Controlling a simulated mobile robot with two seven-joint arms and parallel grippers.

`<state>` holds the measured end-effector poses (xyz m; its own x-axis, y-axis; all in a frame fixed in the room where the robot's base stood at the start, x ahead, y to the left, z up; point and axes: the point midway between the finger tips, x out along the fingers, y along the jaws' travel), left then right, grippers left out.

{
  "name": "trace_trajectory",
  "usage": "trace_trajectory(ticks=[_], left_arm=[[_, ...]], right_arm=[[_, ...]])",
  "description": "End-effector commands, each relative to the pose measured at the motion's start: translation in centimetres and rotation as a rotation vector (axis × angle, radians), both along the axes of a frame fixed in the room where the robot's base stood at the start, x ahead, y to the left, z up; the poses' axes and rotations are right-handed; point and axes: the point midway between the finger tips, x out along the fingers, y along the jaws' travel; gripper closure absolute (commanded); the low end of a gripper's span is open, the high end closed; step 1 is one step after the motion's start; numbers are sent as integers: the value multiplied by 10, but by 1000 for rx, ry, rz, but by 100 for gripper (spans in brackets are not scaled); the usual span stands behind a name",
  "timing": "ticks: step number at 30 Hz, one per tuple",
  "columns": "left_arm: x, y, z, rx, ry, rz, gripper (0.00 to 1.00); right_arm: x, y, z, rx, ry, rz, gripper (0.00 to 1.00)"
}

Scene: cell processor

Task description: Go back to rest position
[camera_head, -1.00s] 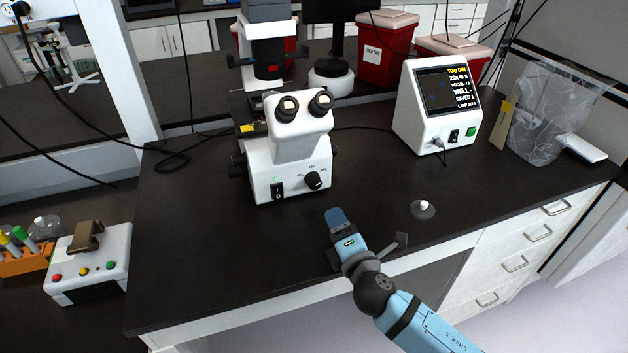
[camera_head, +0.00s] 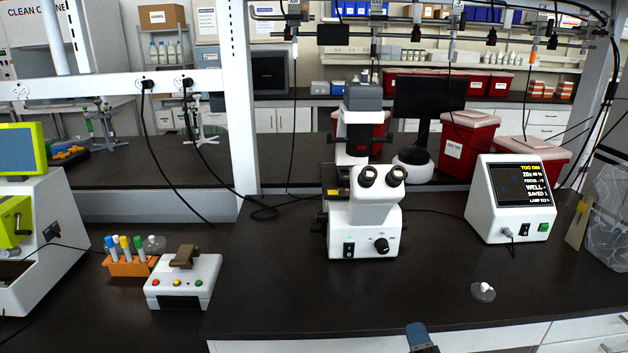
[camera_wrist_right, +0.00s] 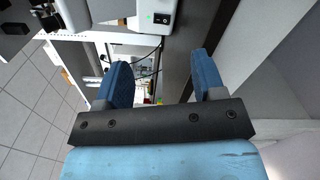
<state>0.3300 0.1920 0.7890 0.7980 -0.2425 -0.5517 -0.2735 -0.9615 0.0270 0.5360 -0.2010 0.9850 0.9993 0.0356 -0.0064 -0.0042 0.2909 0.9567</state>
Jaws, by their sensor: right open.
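My right gripper (camera_head: 420,338) shows only as a blue tip at the bottom edge of the head view, in front of the bench's front edge. In the right wrist view its two blue fingers (camera_wrist_right: 162,80) are apart with nothing between them. My left gripper is in neither view. The white microscope (camera_head: 362,232) stands upright on the dark bench (camera_head: 290,300), beyond the right gripper; its base also shows at the top of the right wrist view (camera_wrist_right: 150,22).
A white monitor box (camera_head: 483,222) and a small clear dish (camera_head: 483,292) are on the bench at right. The bench's middle front is clear.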

Motion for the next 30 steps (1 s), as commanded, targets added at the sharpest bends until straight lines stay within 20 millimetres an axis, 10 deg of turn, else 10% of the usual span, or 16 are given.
trace_trajectory(ticks=[18, 30], left_arm=[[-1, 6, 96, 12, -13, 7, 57], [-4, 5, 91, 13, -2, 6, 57]], right_arm=[[-193, 5, -96, 1585, 648, -324, 37], [-209, 4, -103, 1723, 668, -382, 37]])
